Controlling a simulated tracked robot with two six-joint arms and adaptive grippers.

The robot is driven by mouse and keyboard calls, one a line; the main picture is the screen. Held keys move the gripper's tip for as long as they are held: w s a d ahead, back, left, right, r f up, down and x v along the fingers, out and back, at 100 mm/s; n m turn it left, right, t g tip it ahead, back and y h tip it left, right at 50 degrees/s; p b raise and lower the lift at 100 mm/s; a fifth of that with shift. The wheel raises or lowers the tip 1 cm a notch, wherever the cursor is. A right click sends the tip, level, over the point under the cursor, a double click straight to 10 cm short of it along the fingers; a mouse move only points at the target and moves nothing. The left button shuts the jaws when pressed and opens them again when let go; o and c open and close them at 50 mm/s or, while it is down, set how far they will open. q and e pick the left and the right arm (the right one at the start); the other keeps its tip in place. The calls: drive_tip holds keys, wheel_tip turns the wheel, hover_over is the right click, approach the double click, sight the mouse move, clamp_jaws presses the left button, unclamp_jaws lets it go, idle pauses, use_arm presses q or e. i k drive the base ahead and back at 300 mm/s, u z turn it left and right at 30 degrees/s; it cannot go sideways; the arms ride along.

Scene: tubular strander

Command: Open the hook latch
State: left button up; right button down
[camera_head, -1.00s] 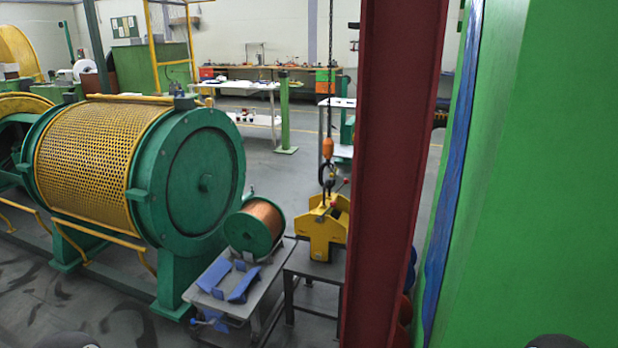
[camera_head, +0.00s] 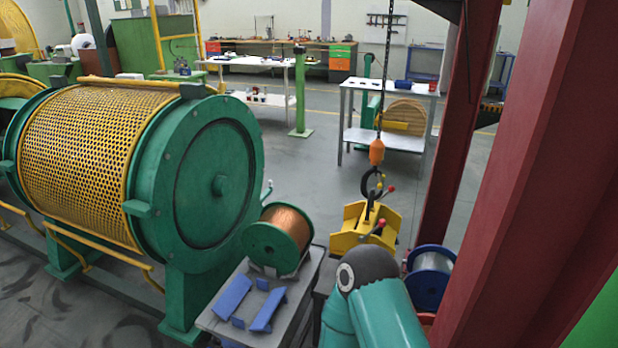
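A hook (camera_head: 371,187) hangs on a chain below an orange hook block (camera_head: 376,152) and meets the top of a yellow lifting device (camera_head: 366,225) with red-knobbed levers. The hook's latch is too small to make out clearly. The device sits on a grey stand, partly hidden by my teal arm link, which comes up from the bottom edge. Neither gripper is in view.
A green spool of copper wire (camera_head: 278,238) and blue cradles (camera_head: 250,304) sit on a grey cart. The green strander with a yellow mesh guard (camera_head: 85,150) fills the left. A dark red column (camera_head: 530,180) blocks the right.

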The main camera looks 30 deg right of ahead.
sight(381, 184)
drive_tip(key=z, duration=0.15)
drive_tip(key=i, duration=1.65)
drive_tip(key=z, duration=0.75)
